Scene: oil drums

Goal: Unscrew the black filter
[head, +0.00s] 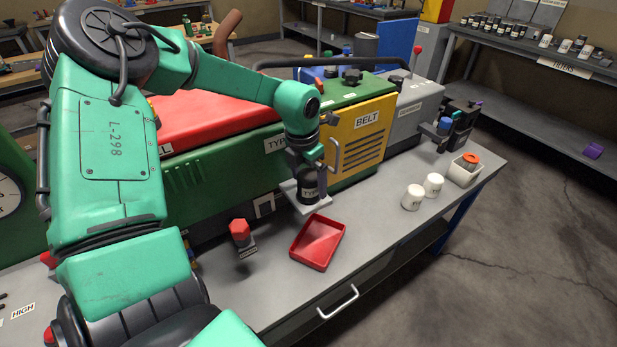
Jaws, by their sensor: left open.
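The black filter (309,184) is a dark cylinder with a pale label, upright at the front of the green and yellow machine (362,128). My left arm comes in from the left, and my left gripper (306,197) is over the filter. Its grey jaws are open, one on each side of the filter. The gripper's wrist hides the filter's top, and I cannot tell whether the jaws touch it. My right gripper is not in view.
A red tray (318,243) lies on the grey bench (385,232), just in front of the filter. A red-capped part (240,232) stands to its left. Two white filters (413,197) and a white bin (464,170) stand at right. Bench between tray and white filters is clear.

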